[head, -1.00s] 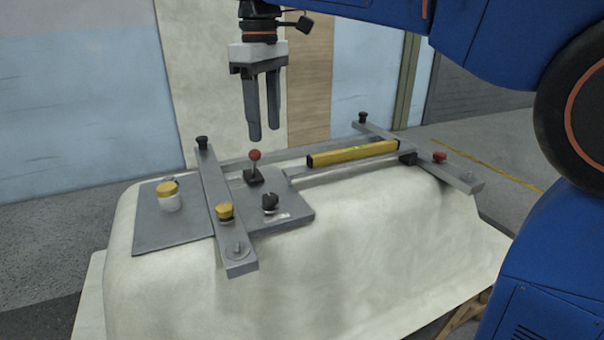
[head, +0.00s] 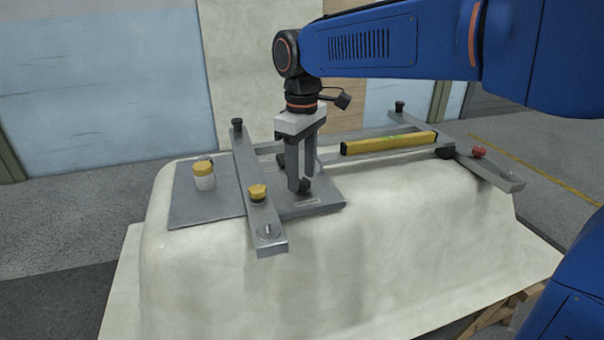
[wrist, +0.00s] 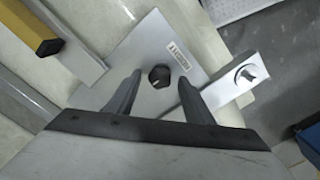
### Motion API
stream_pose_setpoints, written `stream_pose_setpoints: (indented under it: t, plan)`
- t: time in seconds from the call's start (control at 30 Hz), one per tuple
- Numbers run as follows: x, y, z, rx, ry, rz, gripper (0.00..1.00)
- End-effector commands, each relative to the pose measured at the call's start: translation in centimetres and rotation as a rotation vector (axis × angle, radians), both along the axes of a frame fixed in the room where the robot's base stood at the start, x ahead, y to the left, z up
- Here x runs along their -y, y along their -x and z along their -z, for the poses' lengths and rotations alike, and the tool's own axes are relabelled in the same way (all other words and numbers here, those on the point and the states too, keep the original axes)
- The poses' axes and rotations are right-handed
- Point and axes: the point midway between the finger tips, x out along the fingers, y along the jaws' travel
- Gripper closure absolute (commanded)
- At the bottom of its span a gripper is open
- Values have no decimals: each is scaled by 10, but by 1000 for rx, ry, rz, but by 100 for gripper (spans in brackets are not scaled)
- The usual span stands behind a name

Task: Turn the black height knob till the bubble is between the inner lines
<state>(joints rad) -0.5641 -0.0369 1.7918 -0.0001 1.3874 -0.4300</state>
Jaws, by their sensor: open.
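The black knob (head: 305,186) sits on the grey plate (head: 190,212), beside a small label. In the head view my gripper (head: 299,188) points down over it, and the fingers partly hide it. In the wrist view the black knob (wrist: 159,77) lies between and just beyond the open fingertips of my gripper (wrist: 160,82), with a gap on both sides. A pale line shows on its top. The yellow level (head: 388,143) lies on a rail to the right. Its vial is a tiny greenish patch; bubble and lines are too small to read.
A grey crossbar (head: 247,180) with a yellow knob (head: 257,192) stands left of my gripper. A white jar with a yellow lid (head: 204,175) is further left. The right crossbar (head: 500,178) carries a red knob (head: 479,152). The red-topped lever is hidden behind my gripper.

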Motion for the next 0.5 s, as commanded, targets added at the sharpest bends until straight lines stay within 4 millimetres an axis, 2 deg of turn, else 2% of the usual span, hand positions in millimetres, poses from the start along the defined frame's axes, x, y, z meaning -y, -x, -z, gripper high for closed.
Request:
stream_pose_setpoints:
  t: [0.13, 0.4, 0.5]
  plan:
    - [0, 0, 6, 1, -1, 0, 53]
    - [0, 0, 7, 1, -1, 0, 53]
    - [0, 0, 7, 1, -1, 0, 77]
